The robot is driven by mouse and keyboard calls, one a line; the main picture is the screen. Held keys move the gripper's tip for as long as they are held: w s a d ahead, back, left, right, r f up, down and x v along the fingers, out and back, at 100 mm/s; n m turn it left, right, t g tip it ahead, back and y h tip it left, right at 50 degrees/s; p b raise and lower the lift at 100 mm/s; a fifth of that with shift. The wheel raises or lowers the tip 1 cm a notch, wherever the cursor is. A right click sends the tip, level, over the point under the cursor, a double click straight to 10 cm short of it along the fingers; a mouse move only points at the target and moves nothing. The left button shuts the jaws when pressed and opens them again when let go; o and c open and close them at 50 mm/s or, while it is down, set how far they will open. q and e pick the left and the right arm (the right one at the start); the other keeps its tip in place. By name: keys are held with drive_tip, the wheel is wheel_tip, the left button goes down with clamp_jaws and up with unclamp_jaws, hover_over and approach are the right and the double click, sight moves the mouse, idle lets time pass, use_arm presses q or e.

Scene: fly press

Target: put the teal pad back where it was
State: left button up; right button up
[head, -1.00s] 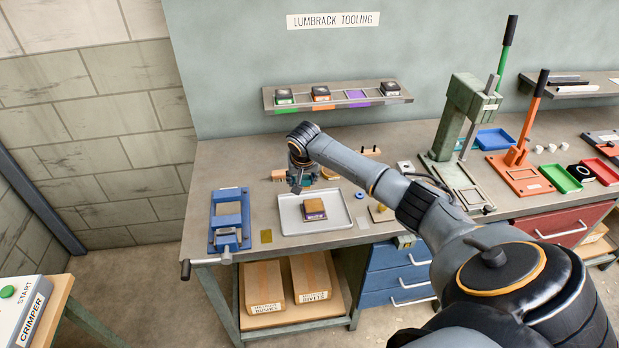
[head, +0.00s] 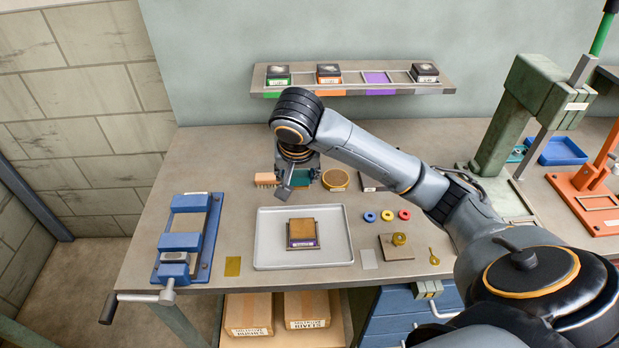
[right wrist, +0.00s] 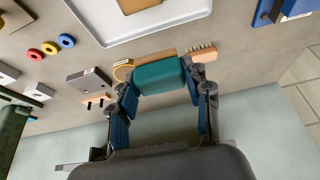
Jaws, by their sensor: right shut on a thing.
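The teal pad (right wrist: 160,76) is between the fingers of my right gripper (right wrist: 162,90) in the right wrist view, and the gripper is shut on it. In the head view my right gripper (head: 297,182) is behind the grey tray (head: 265,255), near the back of the bench. It mostly covers the pad there. A brush (head: 265,180) is just left of the gripper and a round wooden-rimmed item (head: 336,180) just right of it. I cannot tell whether the pad touches the bench. My left gripper is not in view.
The tray holds a brown-topped block with a purple label (head: 302,230). A blue vise (head: 188,235) stands left. Coloured rings (head: 387,215) lie right. A wall shelf (head: 352,80) with stamp-like blocks hangs behind. A green press (head: 530,105) stands further right.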

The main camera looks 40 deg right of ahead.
drive_tip(key=w+d+f+p, duration=0.1)
drive_tip(key=w+d+f, duration=0.1)
drive_tip(key=w, duration=0.1)
drive_tip(key=w+d+f+p, duration=0.1)
drive_tip(key=w+d+f, duration=0.4)
drive_tip(key=w+f, duration=0.1)
drive_tip(key=shift+w+d+f+p, duration=0.15)
drive_tip(key=shift+w+d+p, duration=0.15)
drive_tip(key=shift+p, duration=0.1)
drive_tip(key=shift+f, duration=0.2)
drive_tip(key=shift+w+d+f, duration=0.2)
drive_tip(key=shift+f, duration=0.1)
wheel_tip(320, 180, down, 3)
drive_tip(key=shift+f+p, duration=0.1)
drive_tip(key=shift+p, duration=0.2)
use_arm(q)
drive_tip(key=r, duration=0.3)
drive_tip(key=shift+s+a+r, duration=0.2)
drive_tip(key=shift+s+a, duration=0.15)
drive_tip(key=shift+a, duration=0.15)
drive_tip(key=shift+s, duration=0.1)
use_arm(e)
drive_tip(key=o, duration=1)
drive_tip(key=shift+f, duration=0.1)
